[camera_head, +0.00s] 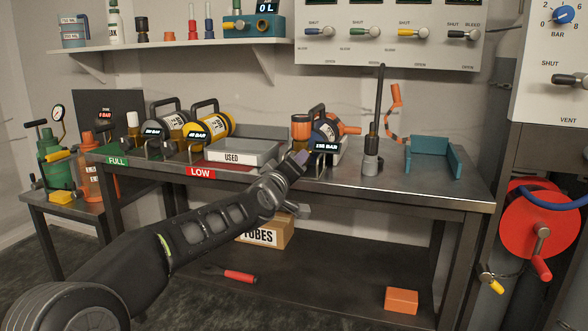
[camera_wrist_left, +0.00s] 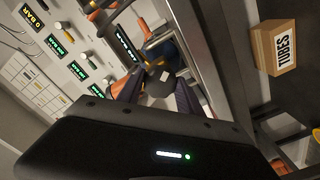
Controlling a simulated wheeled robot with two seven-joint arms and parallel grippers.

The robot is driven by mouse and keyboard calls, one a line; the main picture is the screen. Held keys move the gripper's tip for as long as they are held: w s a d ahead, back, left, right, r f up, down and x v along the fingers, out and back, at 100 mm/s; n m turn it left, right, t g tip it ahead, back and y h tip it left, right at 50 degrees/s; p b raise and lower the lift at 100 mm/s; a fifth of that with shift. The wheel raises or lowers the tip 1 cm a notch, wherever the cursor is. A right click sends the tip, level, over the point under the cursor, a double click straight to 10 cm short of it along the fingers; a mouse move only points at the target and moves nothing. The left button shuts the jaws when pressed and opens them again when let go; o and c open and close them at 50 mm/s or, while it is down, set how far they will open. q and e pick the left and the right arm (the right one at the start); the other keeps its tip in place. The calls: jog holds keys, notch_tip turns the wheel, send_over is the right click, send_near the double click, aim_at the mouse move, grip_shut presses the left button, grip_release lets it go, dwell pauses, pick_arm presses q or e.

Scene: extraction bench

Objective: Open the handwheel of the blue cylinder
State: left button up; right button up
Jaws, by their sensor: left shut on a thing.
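The blue cylinder (camera_head: 325,128) lies on the bench in a pale cradle, with an orange end, a black carrying frame and a display that seems to read 155 BAR. My left gripper (camera_head: 300,160) reaches its near end from below left. In the left wrist view the blue cylinder (camera_wrist_left: 170,50) lies just beyond the fingers. There my left gripper (camera_wrist_left: 160,92) has its two fingers on either side of a dark, rounded handwheel (camera_wrist_left: 158,78) with a pale mark, and is shut on it. In the head view my gripper hides most of the handwheel. My right gripper is not in view.
A dark upright tool (camera_head: 376,110) and a teal holder (camera_head: 432,158) stand to the right. A TUBES box (camera_head: 268,233) sits below the bench.

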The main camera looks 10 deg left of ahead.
pick_arm(q)
jog(key=n+b, duration=0.2)
jog(key=n, duration=0.8)
jog(key=shift+n, duration=0.4)
jog(key=shift+d, duration=0.1)
jog(key=o, duration=1.4)
jog(key=s+b, duration=0.1)
jog(key=s, duration=0.6)
jog(key=shift+s+a+b, duration=0.3)
jog(key=shift+s+b, duration=0.05)
jog(key=shift+b, duration=0.05)
